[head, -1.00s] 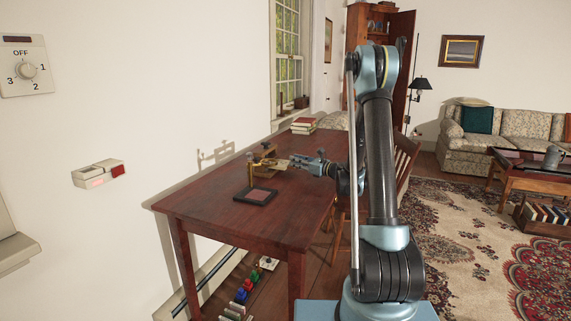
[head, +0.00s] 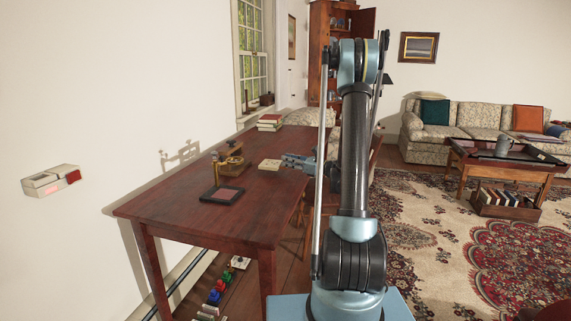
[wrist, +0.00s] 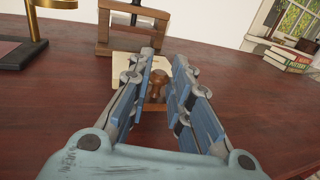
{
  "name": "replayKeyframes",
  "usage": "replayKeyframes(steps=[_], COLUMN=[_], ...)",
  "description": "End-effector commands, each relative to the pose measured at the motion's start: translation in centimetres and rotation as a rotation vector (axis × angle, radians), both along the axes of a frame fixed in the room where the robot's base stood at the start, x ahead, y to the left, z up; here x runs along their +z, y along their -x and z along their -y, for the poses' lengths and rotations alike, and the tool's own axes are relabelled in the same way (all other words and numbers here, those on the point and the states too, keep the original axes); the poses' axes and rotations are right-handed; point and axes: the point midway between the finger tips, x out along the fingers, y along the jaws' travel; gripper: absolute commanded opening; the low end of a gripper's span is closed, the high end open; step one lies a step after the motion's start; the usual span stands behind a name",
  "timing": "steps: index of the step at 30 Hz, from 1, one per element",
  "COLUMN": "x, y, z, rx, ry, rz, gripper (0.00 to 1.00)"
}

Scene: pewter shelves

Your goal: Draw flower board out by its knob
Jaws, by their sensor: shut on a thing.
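The flower board (head: 269,165) is a thin cream panel over the desk, to the right of the small wooden press frame (head: 232,160) and apart from it. Its flower pattern cannot be made out. In the wrist view the board (wrist: 128,66) lies beyond my fingers, in front of the press frame (wrist: 103,36). Its brown turned knob (wrist: 158,84) is between my fingers. My gripper (head: 285,160) reaches in from the right and is shut on the knob. The fingers hide part of the board; I cannot tell whether it touches the desk.
A brass stand (head: 214,168) and a dark-framed pad (head: 222,194) stand left of the board. Books (head: 270,122) are stacked at the desk's far end. The red-brown desktop (head: 180,205) is clear in front. A chair is partly hidden behind my arm.

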Motion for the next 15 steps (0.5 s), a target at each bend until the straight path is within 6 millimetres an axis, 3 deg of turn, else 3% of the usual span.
replayKeyframes(steps=[15], x=[0.1], y=[0.7], z=[2.0], rx=[-0.001], ry=[0.000], rz=[0.000], gripper=[0.00])
